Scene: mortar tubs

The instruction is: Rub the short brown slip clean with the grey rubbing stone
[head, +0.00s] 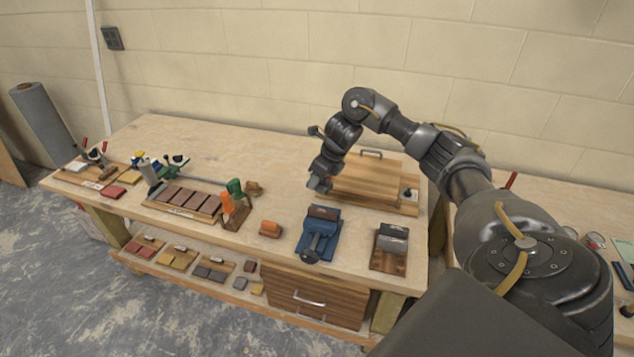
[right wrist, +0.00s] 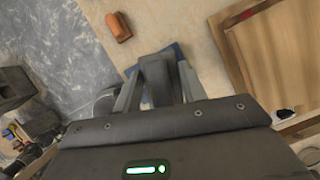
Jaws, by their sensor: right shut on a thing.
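My right gripper (head: 320,186) is above the bench, behind and above the blue vise (head: 312,246). In the right wrist view its fingers (right wrist: 163,82) are shut on a grey block (right wrist: 156,78), which looks like the grey rubbing stone. A brown slip (head: 323,212) lies at the top of the blue vise; I cannot tell whether it is the short one. In the right wrist view the vise is mostly hidden behind the fingers. I see no clear contact between the held block and the slip. My left gripper is out of view.
A wooden holder with grey blocks (head: 391,243) stands right of the vise, and an orange block (head: 270,229) left of it. A rack of brown slips (head: 180,200) is further left. A wooden cabinet (head: 365,180) stands behind.

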